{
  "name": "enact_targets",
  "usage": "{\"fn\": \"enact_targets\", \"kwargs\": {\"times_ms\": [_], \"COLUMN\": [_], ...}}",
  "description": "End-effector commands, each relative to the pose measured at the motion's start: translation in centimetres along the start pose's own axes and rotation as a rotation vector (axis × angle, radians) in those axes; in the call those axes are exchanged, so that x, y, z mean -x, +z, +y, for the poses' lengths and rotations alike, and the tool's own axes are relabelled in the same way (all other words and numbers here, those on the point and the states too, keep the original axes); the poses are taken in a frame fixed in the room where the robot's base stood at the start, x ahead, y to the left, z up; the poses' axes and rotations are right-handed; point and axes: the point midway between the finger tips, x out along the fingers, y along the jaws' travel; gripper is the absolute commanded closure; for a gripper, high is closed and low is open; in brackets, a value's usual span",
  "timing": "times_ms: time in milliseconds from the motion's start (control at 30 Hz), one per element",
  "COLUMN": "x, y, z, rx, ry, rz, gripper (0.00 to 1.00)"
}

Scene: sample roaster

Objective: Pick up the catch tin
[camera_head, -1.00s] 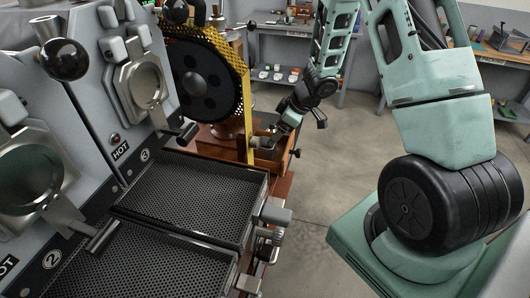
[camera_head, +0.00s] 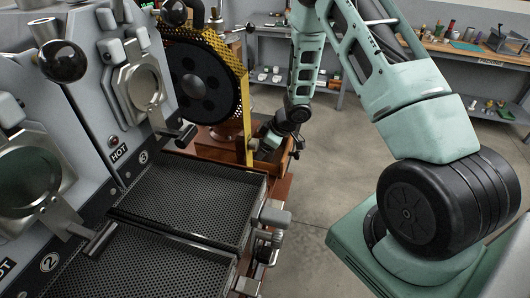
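I cannot make out the catch tin for certain. At the far end of the bench stands a wooden base with an open, drawer-like wooden box (camera_head: 279,163), beneath the large black wheel with its yellow perforated guard. My gripper (camera_head: 267,146) points down at this box, its end at or just inside the near-left part of it. The fingers are small and dark here and partly hidden, so I cannot tell whether they are open or shut, or whether they touch anything.
The black wheel (camera_head: 203,76) and yellow guard (camera_head: 247,125) stand close on the left of my gripper. Perforated trays (camera_head: 188,197) lie in front of the grey roaster panel (camera_head: 35,115). Metal fittings (camera_head: 269,235) stick out at the tray edge. Open floor (camera_head: 335,180) lies to the right.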

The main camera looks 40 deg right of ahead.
Motion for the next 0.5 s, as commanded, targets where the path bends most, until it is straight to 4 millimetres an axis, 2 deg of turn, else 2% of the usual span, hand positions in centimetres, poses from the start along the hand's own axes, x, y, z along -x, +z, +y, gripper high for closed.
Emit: {"fn": "enact_targets", "kwargs": {"times_ms": [67, 233, 500], "x": [0.01, 0.03, 0.07], "y": [0.01, 0.02, -0.01], "z": [0.0, 0.0, 0.01], "rx": [0.0, 0.0, 0.0], "ry": [0.0, 0.0, 0.0], "rz": [0.0, 0.0, 0.0], "gripper": [0.23, 0.7, 0.7]}}
